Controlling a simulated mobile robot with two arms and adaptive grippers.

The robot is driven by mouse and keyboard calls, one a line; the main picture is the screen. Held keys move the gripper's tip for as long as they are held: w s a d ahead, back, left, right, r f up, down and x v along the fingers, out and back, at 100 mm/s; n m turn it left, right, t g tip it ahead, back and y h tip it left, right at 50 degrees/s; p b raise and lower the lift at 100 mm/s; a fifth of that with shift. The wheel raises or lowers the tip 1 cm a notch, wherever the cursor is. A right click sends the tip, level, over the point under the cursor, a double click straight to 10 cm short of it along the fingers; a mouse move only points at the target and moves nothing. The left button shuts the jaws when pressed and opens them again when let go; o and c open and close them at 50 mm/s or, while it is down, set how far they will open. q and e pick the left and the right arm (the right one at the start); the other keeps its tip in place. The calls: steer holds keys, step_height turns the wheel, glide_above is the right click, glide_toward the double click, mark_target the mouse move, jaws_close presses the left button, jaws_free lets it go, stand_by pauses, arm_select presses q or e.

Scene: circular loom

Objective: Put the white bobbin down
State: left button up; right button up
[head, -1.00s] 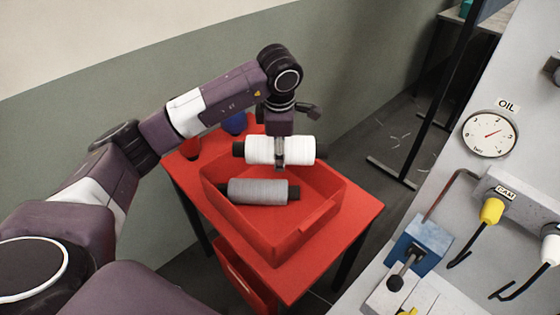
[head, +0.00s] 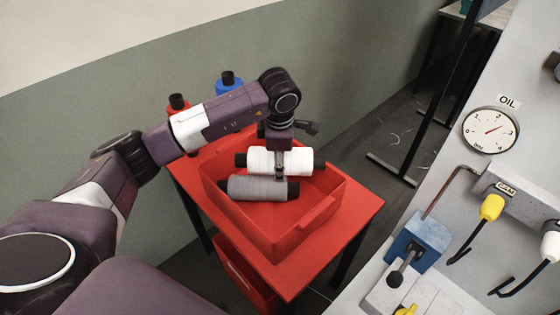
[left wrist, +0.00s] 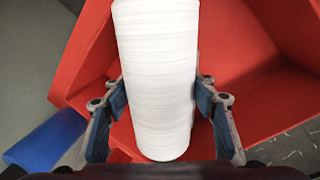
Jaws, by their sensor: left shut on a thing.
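The white bobbin (head: 295,161) lies level at the back of the red tray (head: 255,242), beside the grey bobbin (head: 257,188). In the left wrist view the white bobbin (left wrist: 157,75) fills the middle, with the red tray (left wrist: 90,50) around it. My left gripper (head: 281,174) is shut on the white bobbin from above, with one finger on each side of it; it also shows in the left wrist view (left wrist: 160,115). Whether the bobbin touches the tray floor is hidden. My right gripper is not in view.
The tray stands on a red table (head: 350,210). A red bobbin (head: 178,106) and a blue bobbin (head: 229,86) stand behind my left arm. The front of the tray is clear. The machine panel with an oil gauge (head: 490,132) is at the right.

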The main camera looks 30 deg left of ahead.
arm_select(q)
steer(key=shift+f, duration=0.15)
steer(key=o, duration=1.6)
steer(key=shift+c, duration=0.2)
steer(key=shift+r+p, duration=0.45)
steer(key=shift+r, duration=0.1)
steer(key=r, duration=0.4)
steer(key=s+r+b, duration=0.1)
steer(key=r, duration=0.3)
steer(key=s+d+r, duration=0.1)
steer(key=r, duration=0.3)
steer(key=shift+s, duration=0.1)
